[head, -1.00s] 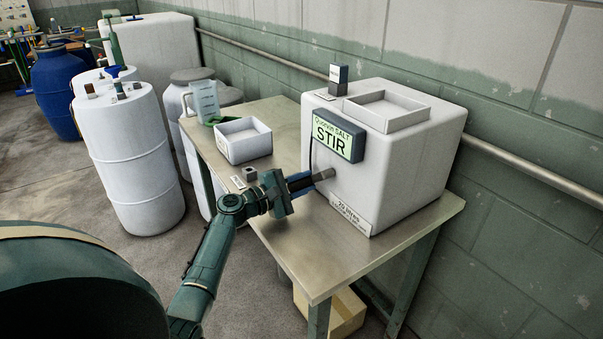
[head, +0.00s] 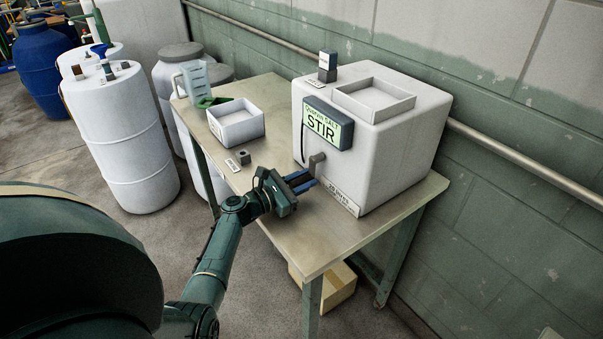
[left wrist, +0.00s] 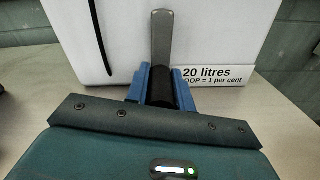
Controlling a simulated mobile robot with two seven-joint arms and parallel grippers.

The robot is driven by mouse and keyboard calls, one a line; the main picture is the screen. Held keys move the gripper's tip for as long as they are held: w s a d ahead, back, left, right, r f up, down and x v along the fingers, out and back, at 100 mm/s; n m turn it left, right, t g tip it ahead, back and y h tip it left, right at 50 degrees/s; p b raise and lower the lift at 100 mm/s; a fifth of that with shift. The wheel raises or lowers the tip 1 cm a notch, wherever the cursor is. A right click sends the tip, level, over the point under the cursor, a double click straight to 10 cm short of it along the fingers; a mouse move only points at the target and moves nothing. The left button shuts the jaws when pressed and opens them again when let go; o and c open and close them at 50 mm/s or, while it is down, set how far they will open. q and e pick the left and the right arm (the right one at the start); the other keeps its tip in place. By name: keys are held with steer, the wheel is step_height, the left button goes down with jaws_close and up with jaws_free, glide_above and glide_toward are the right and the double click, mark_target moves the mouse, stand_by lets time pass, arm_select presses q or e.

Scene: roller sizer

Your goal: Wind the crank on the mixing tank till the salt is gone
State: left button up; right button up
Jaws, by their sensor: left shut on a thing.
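The mixing tank (head: 415,135) is a big white box on the right of the table. Its green display (head: 329,124) reads "STIR", with a line about salt above. A grey crank arm (head: 317,162) shows on its front face. In the left wrist view the crank arm (left wrist: 162,40) runs upward from a dark handle (left wrist: 160,92). My left gripper (head: 303,182) has its blue fingers shut around that handle, and they also show in the left wrist view (left wrist: 160,84). The salt inside the tank is hidden. My right gripper is out of view.
A white open tray (head: 238,138), a clear jug (head: 196,82) and a small grey block (head: 244,158) occupy the table's left part. The table front (head: 310,240) is clear. White drums (head: 120,140) stand left, and a wall is behind.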

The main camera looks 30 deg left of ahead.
arm_select(q)
steer(key=shift+s+d+f+n, duration=0.15)
steer(key=shift+d+n, duration=0.1)
steer(key=shift+n, duration=0.15)
steer(key=o, duration=1)
steer(key=shift+a, duration=0.1)
steer(key=v, duration=1.2)
steer(key=shift+s+a, duration=0.25)
steer(key=shift+s, duration=0.25)
